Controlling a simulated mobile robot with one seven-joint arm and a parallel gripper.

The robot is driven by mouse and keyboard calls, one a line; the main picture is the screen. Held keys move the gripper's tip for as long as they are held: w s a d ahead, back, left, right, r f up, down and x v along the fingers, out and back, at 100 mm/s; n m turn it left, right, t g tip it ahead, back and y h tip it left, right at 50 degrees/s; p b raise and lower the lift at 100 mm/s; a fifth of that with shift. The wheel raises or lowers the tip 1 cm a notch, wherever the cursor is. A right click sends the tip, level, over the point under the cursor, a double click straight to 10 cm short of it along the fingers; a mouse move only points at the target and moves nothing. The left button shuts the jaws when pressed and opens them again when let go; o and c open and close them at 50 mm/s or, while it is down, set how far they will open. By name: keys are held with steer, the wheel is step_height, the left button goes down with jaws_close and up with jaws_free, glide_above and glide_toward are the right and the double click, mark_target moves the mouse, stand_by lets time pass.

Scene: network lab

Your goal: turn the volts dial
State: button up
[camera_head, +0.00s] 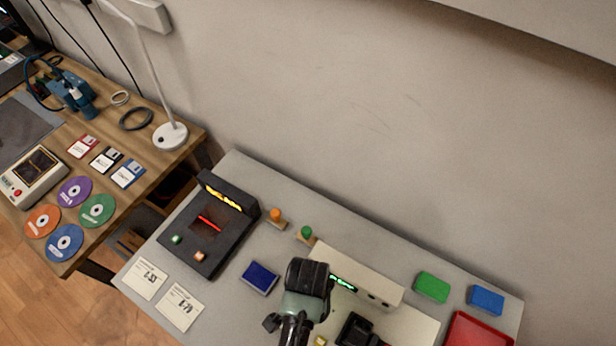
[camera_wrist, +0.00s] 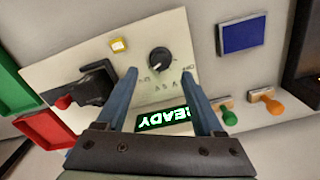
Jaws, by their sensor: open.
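The cream instrument (camera_head: 378,277) stands on the grey table; it also shows in the wrist view (camera_wrist: 70,78). In the wrist view, its round black dial (camera_wrist: 158,60) has a pale pointer mark and small printed marks around it. I cannot read whether these say volts. My gripper (camera_wrist: 158,74) is open, its two blue fingers pointing at the panel. The dial shows in the gap between the fingertips, and I see no contact. A green READY display (camera_wrist: 163,118) lies between the fingers. In the head view, my arm hides the dial.
Stamps with orange (camera_head: 275,214) and green (camera_head: 306,231) handles, a blue pad (camera_head: 259,278) and a dark console (camera_head: 208,232) stand left. A red tray (camera_head: 478,331) is right.

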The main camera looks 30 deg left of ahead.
steer(key=shift+w+f, duration=0.1)
steer(key=shift+f, duration=2.85)
jaws_close()
